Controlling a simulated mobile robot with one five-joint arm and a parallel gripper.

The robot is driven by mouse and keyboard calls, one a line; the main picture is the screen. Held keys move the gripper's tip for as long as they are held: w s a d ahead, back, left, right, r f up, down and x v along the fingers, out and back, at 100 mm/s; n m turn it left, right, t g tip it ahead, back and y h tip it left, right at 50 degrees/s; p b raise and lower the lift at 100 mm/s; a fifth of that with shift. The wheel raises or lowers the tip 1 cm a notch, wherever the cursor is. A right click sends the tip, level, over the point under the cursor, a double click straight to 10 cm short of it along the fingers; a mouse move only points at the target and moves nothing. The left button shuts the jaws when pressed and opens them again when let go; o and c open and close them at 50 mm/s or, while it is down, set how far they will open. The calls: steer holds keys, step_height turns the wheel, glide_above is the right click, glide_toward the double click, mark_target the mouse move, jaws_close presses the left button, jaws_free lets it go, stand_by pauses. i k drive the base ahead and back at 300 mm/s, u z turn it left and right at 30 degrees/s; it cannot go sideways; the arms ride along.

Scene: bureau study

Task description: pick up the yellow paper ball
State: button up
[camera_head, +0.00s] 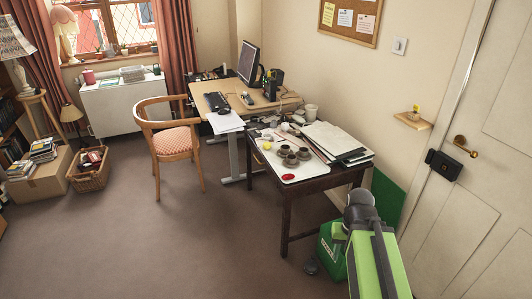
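A small pale yellow ball (267,145), which looks like the paper ball, lies on a white tray or sheet (289,178) on the dark wooden side table (318,178). It is at the left part of the white surface, beside several small brown cups or pots (290,160). My green and grey arm shows at the lower right, in front of the table and well apart from the ball. No fingertips can be made out, so my gripper is not seen.
A red object (288,177) lies at the white surface's near edge; papers (335,137) and a mug (311,111) are behind. A chair (173,140) stands left. Open carpet (170,240) lies in front.

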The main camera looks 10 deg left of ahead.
mark_target(266, 145)
steer(key=u, duration=0.5)
steer(key=i, duration=1)
steer(key=u, duration=1)
steer(key=i, duration=2.65)
steer(key=z, duration=0.45)
steer(key=k, duration=0.8)
steer(key=z, duration=0.15)
steer(key=i, duration=0.8)
steer(key=u, duration=0.1)
